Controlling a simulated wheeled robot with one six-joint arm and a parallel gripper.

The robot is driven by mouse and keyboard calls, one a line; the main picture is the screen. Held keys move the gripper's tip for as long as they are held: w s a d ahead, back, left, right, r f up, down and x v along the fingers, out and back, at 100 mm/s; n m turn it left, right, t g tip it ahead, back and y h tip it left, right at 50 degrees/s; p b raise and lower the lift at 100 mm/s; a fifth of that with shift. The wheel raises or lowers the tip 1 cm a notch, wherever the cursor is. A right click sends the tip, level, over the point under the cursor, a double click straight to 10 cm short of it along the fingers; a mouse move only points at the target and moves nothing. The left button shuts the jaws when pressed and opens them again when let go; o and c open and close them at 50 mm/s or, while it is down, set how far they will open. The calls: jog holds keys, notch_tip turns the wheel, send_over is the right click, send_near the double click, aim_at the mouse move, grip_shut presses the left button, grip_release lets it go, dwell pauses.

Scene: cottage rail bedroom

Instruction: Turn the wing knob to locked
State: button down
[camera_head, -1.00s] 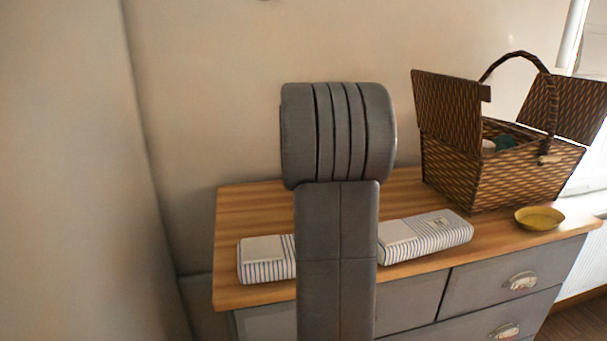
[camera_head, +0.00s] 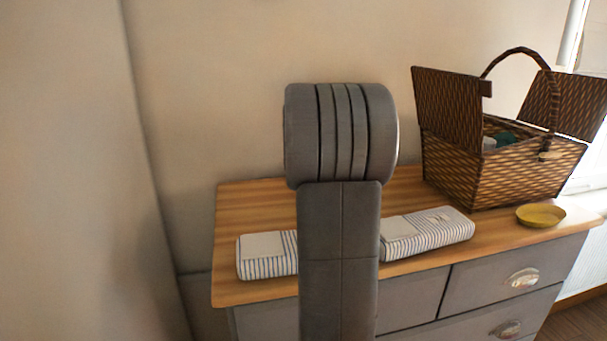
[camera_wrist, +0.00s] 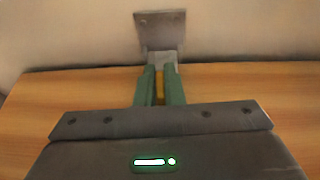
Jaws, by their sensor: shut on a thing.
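In the wrist view a grey square plate (camera_wrist: 160,29) is on the wall behind the table top. A lighter grey part, which I take to be the wing knob (camera_wrist: 166,58), stands out below it, at the tips of my green fingers. My gripper (camera_wrist: 160,70) is shut on this part. A narrow yellow-orange strip shows between the fingers; I cannot tell if it is part of the knob or wood behind. The knob's exact angle is hard to read. In the head view my own arm hides the gripper and the knob.
A wooden-topped grey dresser (camera_head: 250,206) stands against the wall. A striped case (camera_head: 428,233) and another striped piece (camera_head: 266,256) lie on it, either side of my arm. An open wicker basket (camera_head: 478,178) and a yellow dish (camera_head: 540,216) are at the right.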

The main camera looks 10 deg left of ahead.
jog(key=shift+d+f+n+g+y+b, duration=0.1)
jog(key=shift+f+n+g+y+b, duration=0.2)
jog(key=shift+n+y+b, duration=0.55)
jog(key=shift+n+g+y+b, duration=0.45)
jog(key=shift+y+b, duration=0.1)
jog(key=shift+b, duration=0.5)
jog(key=n+g+y, duration=0.2)
jog(key=shift+w+r+n, duration=0.1)
jog(key=shift+r+n, duration=0.2)
jog(key=shift+r, duration=0.05)
jog(key=n+g+y+p, duration=0.1)
jog(key=n+g+p, duration=0.1)
jog(key=g+p, duration=0.1)
jog(key=shift+r+n+y, duration=0.15)
jog(key=shift+n+y, duration=0.25)
jog(key=n+g+y+p, duration=0.1)
jog(key=n+g+p, duration=0.1)
jog(key=g, duration=0.1)
jog(key=shift+n, duration=0.3)
jog(key=n+g, duration=0.3)
jog(key=g, duration=0.1)
jog(key=shift+f+n, duration=0.25)
jog(key=shift+n, duration=0.05)
jog(key=shift+n+g+h, duration=0.3)
jog(key=shift+n+g, duration=1.2)
jog(key=shift+g, duration=0.25)
jog(key=shift+f+g, duration=0.1)
jog(key=shift+g, duration=0.2)
